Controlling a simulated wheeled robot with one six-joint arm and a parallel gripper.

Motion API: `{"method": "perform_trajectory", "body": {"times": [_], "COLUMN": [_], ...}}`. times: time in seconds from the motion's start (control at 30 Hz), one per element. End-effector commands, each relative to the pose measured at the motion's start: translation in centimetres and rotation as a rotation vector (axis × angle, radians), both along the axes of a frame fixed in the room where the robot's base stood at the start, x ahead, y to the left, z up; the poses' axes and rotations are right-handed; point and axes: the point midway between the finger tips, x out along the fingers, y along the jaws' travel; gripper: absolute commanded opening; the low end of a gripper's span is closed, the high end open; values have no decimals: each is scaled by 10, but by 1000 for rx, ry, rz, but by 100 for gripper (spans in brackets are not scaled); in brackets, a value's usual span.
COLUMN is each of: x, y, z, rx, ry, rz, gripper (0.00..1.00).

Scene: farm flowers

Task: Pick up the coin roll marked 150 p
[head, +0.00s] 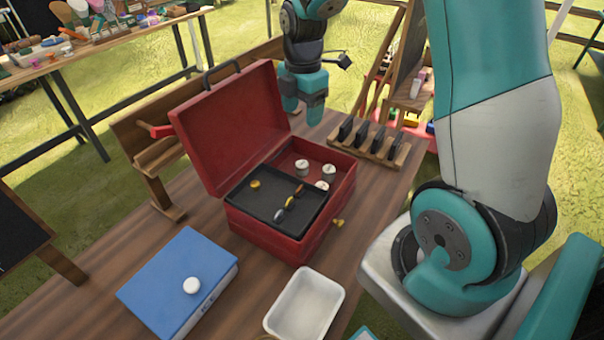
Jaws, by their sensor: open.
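A red toolbox (312,243) stands open on the wooden table, with its lid (225,130) raised at the back left. Three short white rolls stand in its red bottom compartment: a left one (302,168), a right one (329,171) and a front one (321,185) partly hidden by the tray. Their marks are too small to read, so I cannot tell which is 150 p. A separate white round piece (191,286) sits on the blue box. My gripper (302,112) is open and empty, pointing down beyond the toolbox, near the lid's right edge.
A black tray (262,205) in the toolbox holds several small coloured pieces. The blue box (165,285) and a white empty dish (305,302) stand in front. A wooden rack (368,150) with black slabs stands behind right.

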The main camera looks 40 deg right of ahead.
Motion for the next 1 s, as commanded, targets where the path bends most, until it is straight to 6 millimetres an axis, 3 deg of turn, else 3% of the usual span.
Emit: {"method": "perform_trajectory", "body": {"times": [0.17,0.6,1.0], "x": [3,3,8], "y": [-12,-10,-10], "z": [-21,-113,-148], "rx": [-12,-11,-11], "ry": [12,12,12], "rz": [50,50,50], "gripper": [66,66,66]}}
